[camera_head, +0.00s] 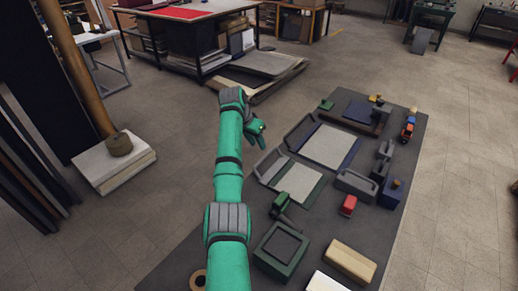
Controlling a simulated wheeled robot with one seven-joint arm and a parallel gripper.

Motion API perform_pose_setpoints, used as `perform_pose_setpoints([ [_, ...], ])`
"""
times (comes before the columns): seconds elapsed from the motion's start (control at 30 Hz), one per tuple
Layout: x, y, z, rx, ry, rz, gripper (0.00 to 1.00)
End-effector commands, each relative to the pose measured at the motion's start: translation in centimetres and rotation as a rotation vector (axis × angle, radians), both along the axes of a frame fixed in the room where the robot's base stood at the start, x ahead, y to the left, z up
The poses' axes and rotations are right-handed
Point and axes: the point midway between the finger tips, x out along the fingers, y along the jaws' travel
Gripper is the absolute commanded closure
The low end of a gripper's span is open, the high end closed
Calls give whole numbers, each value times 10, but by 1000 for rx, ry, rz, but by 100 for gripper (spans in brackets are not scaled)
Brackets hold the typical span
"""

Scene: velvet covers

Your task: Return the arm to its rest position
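My arm is green with grey bands. It reaches from the bottom middle up and away over the left side of the dark table (400,150). At its far end the wrist bends down to the right to my gripper (258,133), which is small and partly hidden by the arm. It hangs above the floor or the table's far left edge; I cannot tell which. I see nothing held in it, but its fingers are too small to tell open from shut.
A pillar base (115,161) stands left, a workbench (190,10) behind. The floor between is open.

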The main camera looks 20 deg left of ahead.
Motion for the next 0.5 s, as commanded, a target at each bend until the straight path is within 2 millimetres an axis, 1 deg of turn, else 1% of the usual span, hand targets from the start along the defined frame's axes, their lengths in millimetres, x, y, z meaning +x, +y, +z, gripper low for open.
perform_pose_setpoints([
  [0.03,-2,1,6,1,-1,0,69],
  [0.2,-6,4,16,1,0,1,69],
  [0.5,-7,4,17,1,0,1,69],
])
